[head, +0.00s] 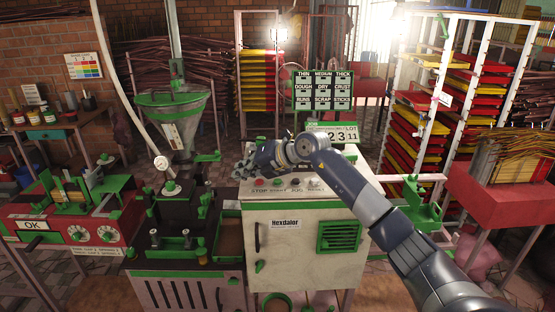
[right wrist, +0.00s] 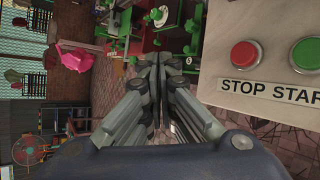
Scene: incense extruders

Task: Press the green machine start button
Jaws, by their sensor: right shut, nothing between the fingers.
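The green start button (right wrist: 306,55) shows at the right edge of the right wrist view, above the word START, which is cut off. The red stop button (right wrist: 245,54) is to its left, above STOP. Both sit on the pale top panel of the machine cabinet (head: 300,212). In the head view the button row is small, with the stop button (head: 261,182) at its left end. My right gripper (right wrist: 152,72) is shut and empty, left of the panel in the wrist view and apart from both buttons. In the head view my right gripper (head: 242,168) is over the panel's back left. My left gripper is out of view.
A hopper (head: 172,125) and a dark extruder bed (head: 185,240) stand left of the cabinet. A sign board (head: 323,90) and a lot counter (head: 333,134) rise behind the panel. A green bracket tray (head: 422,205) is on the right.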

